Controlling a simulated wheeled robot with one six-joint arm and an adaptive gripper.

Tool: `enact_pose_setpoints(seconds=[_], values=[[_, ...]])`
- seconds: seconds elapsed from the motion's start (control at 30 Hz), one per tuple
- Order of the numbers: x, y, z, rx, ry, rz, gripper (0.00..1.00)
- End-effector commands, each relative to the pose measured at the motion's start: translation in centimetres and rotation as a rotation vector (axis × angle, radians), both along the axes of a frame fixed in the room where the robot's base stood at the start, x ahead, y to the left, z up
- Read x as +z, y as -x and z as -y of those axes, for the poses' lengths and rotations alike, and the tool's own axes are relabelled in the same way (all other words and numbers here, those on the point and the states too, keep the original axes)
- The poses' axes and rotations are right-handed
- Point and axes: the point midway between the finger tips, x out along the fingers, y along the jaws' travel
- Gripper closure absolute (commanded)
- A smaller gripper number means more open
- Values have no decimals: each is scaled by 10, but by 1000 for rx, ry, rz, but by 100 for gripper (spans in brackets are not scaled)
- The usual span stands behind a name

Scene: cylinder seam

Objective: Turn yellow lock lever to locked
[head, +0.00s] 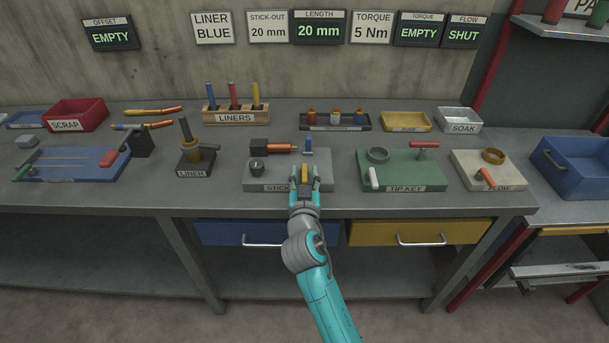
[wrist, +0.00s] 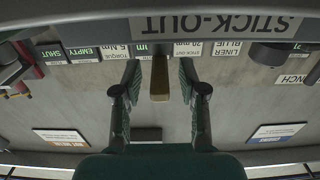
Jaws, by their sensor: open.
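The yellow lock lever (head: 305,174) stands at the front of the grey stick-out fixture (head: 262,178), right of its label. My gripper (head: 304,193) is in front of it, with a finger on either side of the lever. In the wrist view, which is upside down, the lever (wrist: 159,82) shows end-on between the two open fingers of my gripper (wrist: 160,72), with a gap on both sides. I cannot tell how deep the lever sits between the fingers. My gripper hides the lever's lower part in the head view.
The green tip-key board (head: 415,178) is to the right and the black liner stand (head: 196,163) to the left. Drawers (head: 255,233) lie below the bench edge.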

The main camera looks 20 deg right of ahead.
Motion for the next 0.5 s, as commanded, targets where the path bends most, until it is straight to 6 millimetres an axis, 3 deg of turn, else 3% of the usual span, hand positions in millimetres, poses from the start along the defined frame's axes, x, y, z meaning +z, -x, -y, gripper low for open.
enact_pose_setpoints(seconds=[0.07, 0.1, 0.23, 0.27, 0.5], values=[[0, 0, 0, 0, 0, 0, 58], [0, 0, 0, 0, 0, 0, 63], [0, 0, 0, 0, 0, 0, 96], [0, 0, 0, 0, 0, 0, 100], [0, 0, 0, 2, 0, 0, 100]])
